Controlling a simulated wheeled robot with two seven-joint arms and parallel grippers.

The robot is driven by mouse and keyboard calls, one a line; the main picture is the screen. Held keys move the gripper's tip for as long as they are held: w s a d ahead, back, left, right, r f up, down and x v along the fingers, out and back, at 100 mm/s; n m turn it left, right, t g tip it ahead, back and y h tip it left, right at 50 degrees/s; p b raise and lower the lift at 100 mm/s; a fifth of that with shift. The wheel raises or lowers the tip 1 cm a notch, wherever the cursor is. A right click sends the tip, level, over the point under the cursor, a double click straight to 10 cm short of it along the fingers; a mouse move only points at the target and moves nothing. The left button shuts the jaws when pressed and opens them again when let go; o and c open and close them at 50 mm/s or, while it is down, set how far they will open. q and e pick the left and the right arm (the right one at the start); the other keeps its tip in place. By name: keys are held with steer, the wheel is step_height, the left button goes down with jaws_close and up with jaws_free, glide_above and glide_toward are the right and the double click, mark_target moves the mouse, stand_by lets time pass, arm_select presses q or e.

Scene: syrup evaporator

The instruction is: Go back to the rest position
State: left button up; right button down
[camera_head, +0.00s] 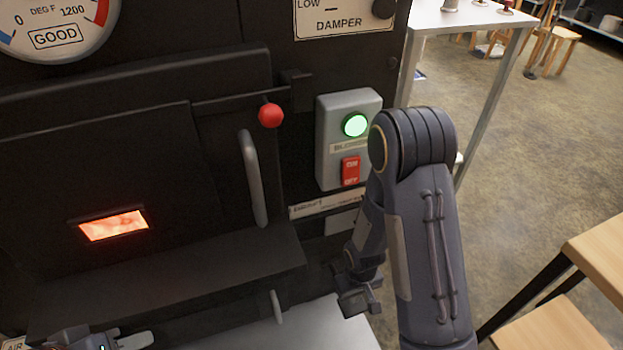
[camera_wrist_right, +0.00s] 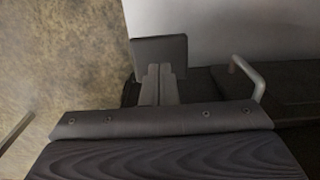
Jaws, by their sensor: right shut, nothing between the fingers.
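My right gripper (camera_head: 360,298) hangs low in front of the dark evaporator front (camera_head: 200,285), below the blower switch box (camera_head: 325,150). In the right wrist view my right gripper (camera_wrist_right: 160,84) has its two fingers together with nothing between them. A dark square piece stands just past the fingertips there. Part of my left gripper (camera_head: 85,340) shows at the bottom left edge of the head view; its fingers are not clear.
The firebox door (camera_head: 115,170) has a glowing window and a grey handle (camera_head: 253,178). A red knob (camera_head: 271,115) is above. A lower grey handle (camera_head: 277,306) is left of my right gripper. Wooden stools (camera_head: 600,260) stand at right; the floor between is open.

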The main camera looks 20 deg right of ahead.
step_height(320, 180, up, 18)
steer(key=s+m+t+y, duration=0.1)
steer(key=m+t+y, duration=0.1)
steer(key=t+y, duration=0.1)
steer(key=s+a+r+t, duration=0.1)
steer(key=s+r+t, duration=0.2)
steer(key=s+r, duration=0.8)
step_height(320, 180, up, 37)
steer(key=p, duration=3.6)
steer(key=shift+w+f+m+y, duration=0.15)
steer(key=shift+w+m+y, duration=0.15)
steer(key=shift+w+y, duration=0.1)
